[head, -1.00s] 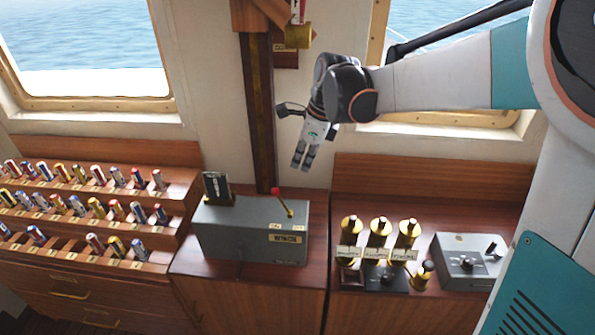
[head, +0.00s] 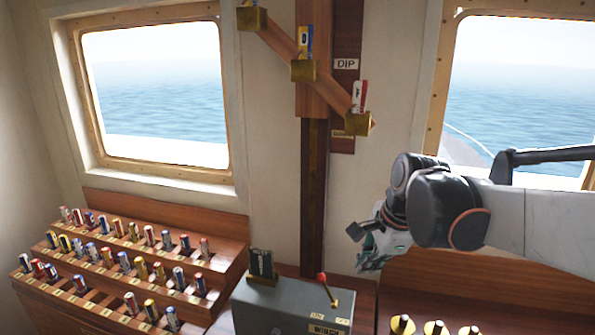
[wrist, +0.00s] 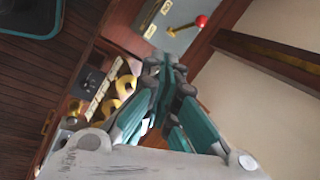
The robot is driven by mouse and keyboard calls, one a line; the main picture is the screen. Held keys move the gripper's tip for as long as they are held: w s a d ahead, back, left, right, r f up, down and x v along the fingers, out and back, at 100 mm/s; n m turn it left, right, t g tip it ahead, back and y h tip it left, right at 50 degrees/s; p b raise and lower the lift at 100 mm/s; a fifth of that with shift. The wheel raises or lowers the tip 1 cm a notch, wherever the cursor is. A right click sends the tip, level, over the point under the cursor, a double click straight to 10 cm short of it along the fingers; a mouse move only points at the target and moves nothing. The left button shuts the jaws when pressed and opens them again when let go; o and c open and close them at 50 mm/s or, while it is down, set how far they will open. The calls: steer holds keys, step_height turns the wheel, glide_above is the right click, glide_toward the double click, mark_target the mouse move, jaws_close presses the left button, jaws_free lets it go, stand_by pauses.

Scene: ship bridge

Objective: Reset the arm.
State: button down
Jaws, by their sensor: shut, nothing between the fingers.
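My gripper (head: 368,262) hangs from the end of my arm at the right of the head view, in front of the wall below the right window. In the wrist view its teal and grey fingers (wrist: 165,75) are together with nothing between them. It is apart from the grey box (head: 290,308) with the red-knobbed lever (head: 328,288), which stands lower and to the left. The fingertips are partly hidden in the head view by the gripper's own body.
A stepped wooden rack (head: 130,262) with several coloured rolls stands at left. A wooden post (head: 313,190) carries a slanted bar with brass holders (head: 304,70). Brass cylinders (head: 402,325) show at the bottom right. The wall between post and gripper is clear.

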steer(key=s+d+f+n+t+h+b, duration=0.1)
steer(key=s+f+n+b, duration=0.2)
steer(key=s+f+n, duration=0.2)
steer(key=s+d+f+n+t+b, duration=0.2)
steer(key=s+f+n+b, duration=0.2)
steer(key=s+n, duration=0.7)
steer(key=shift+s+d+f+n+t+h, duration=0.15)
steer(key=shift+s+f+n+t+h, duration=0.2)
steer(key=shift+f, duration=0.55)
